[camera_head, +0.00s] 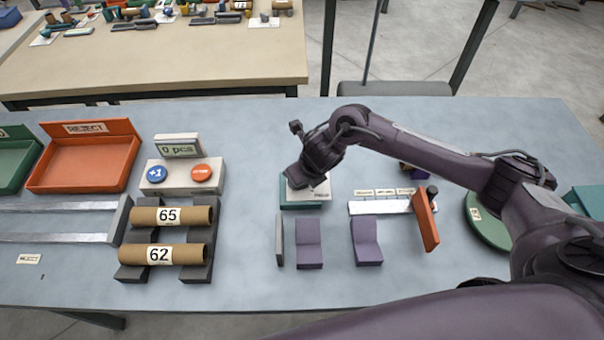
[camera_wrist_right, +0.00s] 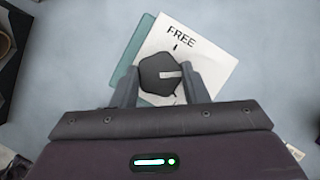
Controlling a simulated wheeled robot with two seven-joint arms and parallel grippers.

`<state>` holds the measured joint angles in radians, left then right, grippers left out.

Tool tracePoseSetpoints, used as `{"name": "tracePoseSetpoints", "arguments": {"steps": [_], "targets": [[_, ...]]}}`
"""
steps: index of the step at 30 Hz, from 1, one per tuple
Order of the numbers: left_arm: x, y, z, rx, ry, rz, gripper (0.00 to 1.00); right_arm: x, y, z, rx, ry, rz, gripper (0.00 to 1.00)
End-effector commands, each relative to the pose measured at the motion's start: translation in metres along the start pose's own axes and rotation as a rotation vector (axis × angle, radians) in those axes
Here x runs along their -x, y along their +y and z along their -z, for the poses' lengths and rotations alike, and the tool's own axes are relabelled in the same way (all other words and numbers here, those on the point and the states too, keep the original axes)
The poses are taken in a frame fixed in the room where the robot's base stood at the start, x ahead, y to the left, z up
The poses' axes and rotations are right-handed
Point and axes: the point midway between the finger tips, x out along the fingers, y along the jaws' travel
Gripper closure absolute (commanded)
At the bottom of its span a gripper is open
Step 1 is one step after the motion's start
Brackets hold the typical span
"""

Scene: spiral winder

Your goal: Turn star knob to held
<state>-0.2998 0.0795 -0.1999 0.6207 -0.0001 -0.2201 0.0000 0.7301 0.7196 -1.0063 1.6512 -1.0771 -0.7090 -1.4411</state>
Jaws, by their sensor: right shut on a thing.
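The star knob (camera_wrist_right: 160,74) is dark and lobed, with a pale bar mark that points to the right in the right wrist view. It sits on a white plate (camera_wrist_right: 208,60) that reads "FREE", with a short black tick under the word. The plate lies on a teal base (camera_wrist_right: 124,72); in the head view the base (camera_head: 302,206) shows under my right gripper (camera_head: 304,186). In the wrist view my right gripper (camera_wrist_right: 160,80) has one finger on each side of the knob and is shut on it. No "held" label is visible. My left gripper is not in view.
Purple angled blocks (camera_head: 309,243) stand in front of the knob base. A labelled white strip (camera_head: 385,208) and a tilted orange panel (camera_head: 426,220) are to its right. Cardboard tubes (camera_head: 172,215), a counter box (camera_head: 182,177) and a red reject tray (camera_head: 84,158) are at the left.

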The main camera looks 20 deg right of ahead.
Motion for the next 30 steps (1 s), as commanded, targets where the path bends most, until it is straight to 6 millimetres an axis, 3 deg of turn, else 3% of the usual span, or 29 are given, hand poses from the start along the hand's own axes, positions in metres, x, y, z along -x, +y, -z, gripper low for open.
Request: {"name": "tracePoseSetpoints", "arguments": {"steps": [30], "targets": [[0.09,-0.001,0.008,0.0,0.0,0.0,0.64,0.003,0.005,-0.004,-0.86,0.002,0.357,0.82]]}}
